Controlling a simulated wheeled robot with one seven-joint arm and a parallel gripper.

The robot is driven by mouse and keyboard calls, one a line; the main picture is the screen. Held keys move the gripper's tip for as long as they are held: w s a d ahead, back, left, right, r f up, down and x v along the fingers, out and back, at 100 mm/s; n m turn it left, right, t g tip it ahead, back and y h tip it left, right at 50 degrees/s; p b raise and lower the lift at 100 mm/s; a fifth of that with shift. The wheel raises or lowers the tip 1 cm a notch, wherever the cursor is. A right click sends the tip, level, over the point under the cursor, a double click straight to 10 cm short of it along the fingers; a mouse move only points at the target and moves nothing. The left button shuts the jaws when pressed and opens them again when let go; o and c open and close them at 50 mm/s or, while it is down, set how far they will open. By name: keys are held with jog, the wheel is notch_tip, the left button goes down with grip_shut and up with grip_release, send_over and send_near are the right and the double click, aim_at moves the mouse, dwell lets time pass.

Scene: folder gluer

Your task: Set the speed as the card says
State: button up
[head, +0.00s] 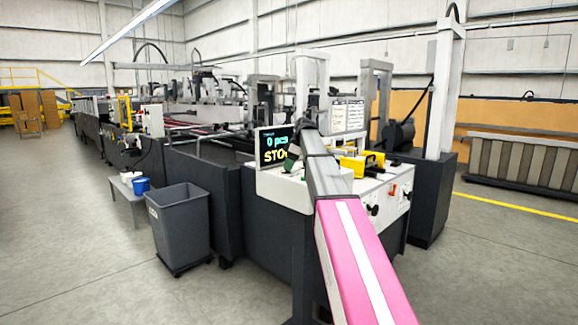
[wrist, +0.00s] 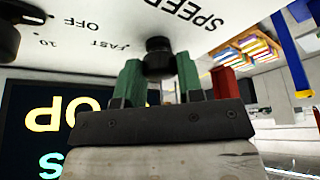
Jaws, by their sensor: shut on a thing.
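In the wrist view, which is upside down, my gripper (wrist: 159,72) has its two green fingers on either side of a black knob (wrist: 158,50) and is shut on it. The knob stands on a white panel (wrist: 110,22) with the printed words SPEED, FAST and OFF and the number 10. The knob's pointer is not visible. In the head view my gripper (head: 295,164) is at the machine's panel, partly behind my arm, and the knob is hidden. A white card (head: 348,115) with small text stands behind my arm; its text is too small to read.
A display (head: 273,146) reads 0 pcs and STOP, close to my gripper. Another black knob (wrist: 8,40) is on the panel. A grey bin (head: 180,225) stands left; open floor lies around.

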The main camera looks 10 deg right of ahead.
jog(key=shift+n+g, duration=0.3)
jog(key=shift+n, duration=0.3)
jog(key=o, duration=0.9)
jog(key=shift+v, duration=5.4)
jog(key=shift+d, duration=0.1)
